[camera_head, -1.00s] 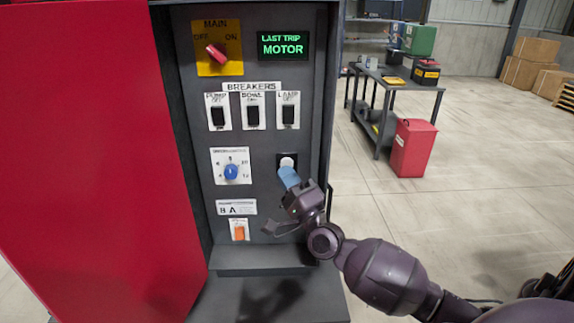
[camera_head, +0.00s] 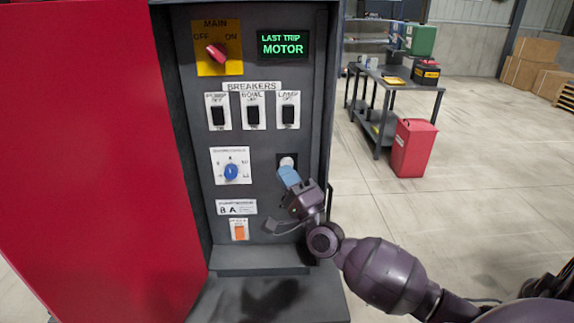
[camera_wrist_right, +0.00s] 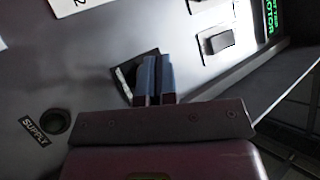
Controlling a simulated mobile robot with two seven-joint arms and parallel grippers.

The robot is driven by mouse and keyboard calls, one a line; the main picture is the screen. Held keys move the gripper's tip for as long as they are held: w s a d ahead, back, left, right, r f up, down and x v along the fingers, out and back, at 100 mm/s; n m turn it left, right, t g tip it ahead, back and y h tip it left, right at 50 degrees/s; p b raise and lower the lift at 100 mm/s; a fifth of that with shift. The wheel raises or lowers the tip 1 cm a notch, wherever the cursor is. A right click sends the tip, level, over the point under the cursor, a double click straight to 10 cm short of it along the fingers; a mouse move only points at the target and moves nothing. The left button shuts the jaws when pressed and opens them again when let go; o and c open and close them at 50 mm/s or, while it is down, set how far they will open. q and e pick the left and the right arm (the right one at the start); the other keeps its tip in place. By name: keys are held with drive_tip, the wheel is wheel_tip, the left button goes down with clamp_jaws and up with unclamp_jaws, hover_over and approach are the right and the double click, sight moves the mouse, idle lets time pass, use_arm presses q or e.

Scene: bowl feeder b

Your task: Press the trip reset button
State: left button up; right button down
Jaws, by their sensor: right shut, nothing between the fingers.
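The trip reset button (camera_head: 287,160) is a pale round button on a black square plate, on the right side of the grey control panel (camera_head: 270,225). My right gripper (camera_head: 287,173) is shut and empty, its blue fingertips just below and in front of the button, overlapping its lower part. In the right wrist view the shut blue fingers (camera_wrist_right: 155,75) stand right at the black plate (camera_wrist_right: 126,72) and hide much of the button. Whether they touch it I cannot tell. My left gripper is out of view.
Three black breaker switches (camera_head: 253,111) sit above, and a blue rotary knob (camera_head: 231,172) to the left. The red main switch (camera_head: 216,52) is at the top, near a display (camera_head: 283,44) reading LAST TRIP MOTOR. A red open door (camera_head: 90,160) blocks the left. A red bin (camera_head: 412,148) stands right.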

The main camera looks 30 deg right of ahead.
drive_tip(key=shift+w+d, duration=0.1)
drive_tip(key=shift+w, duration=0.15)
drive_tip(key=shift+w+d, duration=0.3)
drive_tip(key=shift+w, duration=0.1)
idle(1.2)
drive_tip(key=shift+s, duration=0.1)
drive_tip(key=shift+s+a, duration=0.3)
drive_tip(key=shift+s, duration=0.4)
drive_tip(key=shift+s+a, duration=0.1)
